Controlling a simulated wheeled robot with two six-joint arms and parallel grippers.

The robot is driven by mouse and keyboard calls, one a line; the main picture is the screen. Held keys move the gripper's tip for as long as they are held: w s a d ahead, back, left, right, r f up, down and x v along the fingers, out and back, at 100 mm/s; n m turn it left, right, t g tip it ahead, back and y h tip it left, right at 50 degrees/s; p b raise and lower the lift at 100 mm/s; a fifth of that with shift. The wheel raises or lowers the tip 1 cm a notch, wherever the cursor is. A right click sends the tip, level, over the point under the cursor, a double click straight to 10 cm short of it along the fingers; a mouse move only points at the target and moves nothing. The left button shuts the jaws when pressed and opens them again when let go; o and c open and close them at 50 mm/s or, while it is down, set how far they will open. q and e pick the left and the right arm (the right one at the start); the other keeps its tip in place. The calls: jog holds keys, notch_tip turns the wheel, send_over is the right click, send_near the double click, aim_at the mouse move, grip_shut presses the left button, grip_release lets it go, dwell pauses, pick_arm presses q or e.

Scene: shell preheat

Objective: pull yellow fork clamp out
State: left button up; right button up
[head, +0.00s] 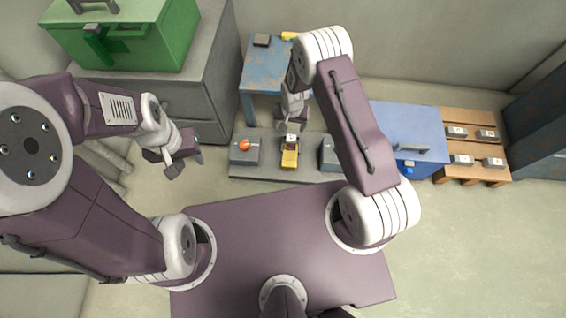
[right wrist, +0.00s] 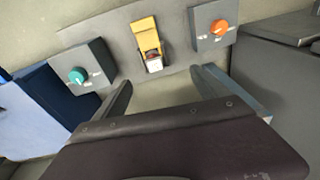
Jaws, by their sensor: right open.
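The yellow fork clamp (head: 290,158) sits on a grey panel (head: 262,172), between two grey knob boxes. In the right wrist view the yellow fork clamp (right wrist: 144,32) is upright in the picture, with a pale and dark block with a red spot at its lower end. My right gripper (head: 291,126) is open and empty, just behind the clamp in the head view. In the right wrist view its fingers (right wrist: 163,84) are spread below the clamp, apart from it. My left gripper (head: 185,164) hangs left of the panel, with its fingers apart and nothing between them.
The orange-knob box (head: 245,152) stands left of the clamp; the teal-knob box (right wrist: 83,69) stands on its other side. A blue chest (head: 408,130) and a wooden rack (head: 470,120) are at right. A green box (head: 130,40) stands on a grey cabinet (head: 205,75).

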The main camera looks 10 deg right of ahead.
notch_tip(320, 180, down, 11)
jog(key=s+b, duration=0.2)
jog(key=b, duration=0.1)
jog(key=g+b, duration=0.2)
jog(key=b, duration=0.1)
send_over(289, 164)
notch_tip(289, 164, down, 5)
jog(key=shift+f, duration=0.15)
pick_arm(q)
notch_tip(289, 164, down, 10)
jog(key=shift+w, duration=0.2)
jog(key=shift+r, duration=0.1)
pick_arm(e)
notch_tip(289, 164, down, 9)
jog(key=b, duration=0.7)
pick_arm(q)
notch_tip(289, 164, down, 7)
jog(key=shift+r, duration=0.15)
